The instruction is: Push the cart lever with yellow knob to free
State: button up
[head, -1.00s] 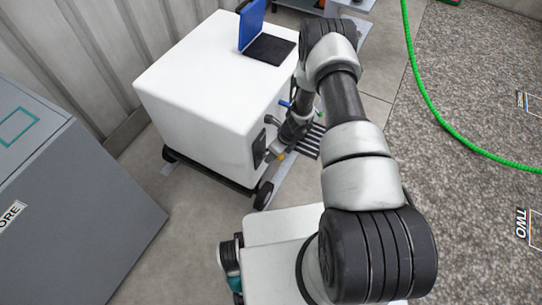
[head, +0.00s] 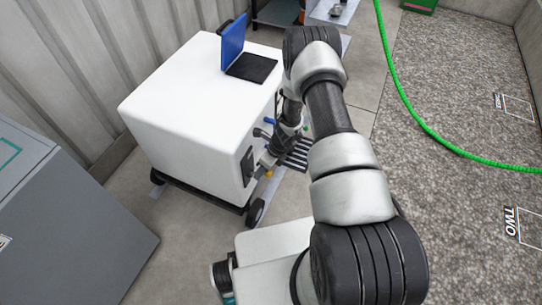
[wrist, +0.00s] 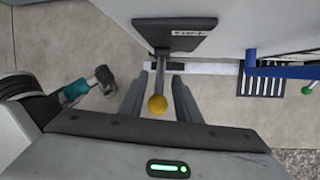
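The cart (head: 185,115) is a white box on a dark wheeled base. In the wrist view its lever (wrist: 160,75) comes out of a dark labelled plate (wrist: 174,36) on the cart's side and ends in a yellow knob (wrist: 157,105). The knob also shows small in the head view (head: 268,174). My gripper (wrist: 158,86) is open, with one finger on each side of the lever and visible gaps between. The knob sits between the fingers, close to the palm. In the head view my gripper (head: 264,163) is beside the cart's side, partly hidden by my wrist.
A blue handle (wrist: 285,71) sticks out of the cart to the right of the lever, above a dark floor grate (wrist: 262,85). A blue-and-black laptop-like item (head: 234,42) stands on the cart. A grey cabinet (head: 75,235) is at the left. A green hose (head: 425,125) lies at the right.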

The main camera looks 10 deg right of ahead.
jog(key=p+v, duration=0.2)
jog(key=v, duration=1.2)
jog(key=shift+d+r, duration=0.2)
jog(key=shift+r, duration=0.2)
jog(key=a+r+n, duration=0.2)
jog(key=r+n, duration=0.2)
jog(key=r, duration=0.6)
jog(key=s+a+r+n+t, duration=0.1)
jog(key=r+n, duration=0.3)
jog(key=r, duration=0.5)
jog(key=a+r+n, duration=0.2)
jog(key=r+n, duration=0.2)
jog(key=r, duration=0.6)
jog(key=s+d+r+n+t+h, duration=0.3)
jog(key=s+r+n+h, duration=0.1)
jog(key=s+r+n, duration=1.4)
notch_tip(320, 180, up, 13)
jog(key=s+m+p, duration=0.2)
jog(key=p, duration=1.2)
jog(key=shift+s+m, duration=0.15)
jog(key=shift+m, duration=0.25)
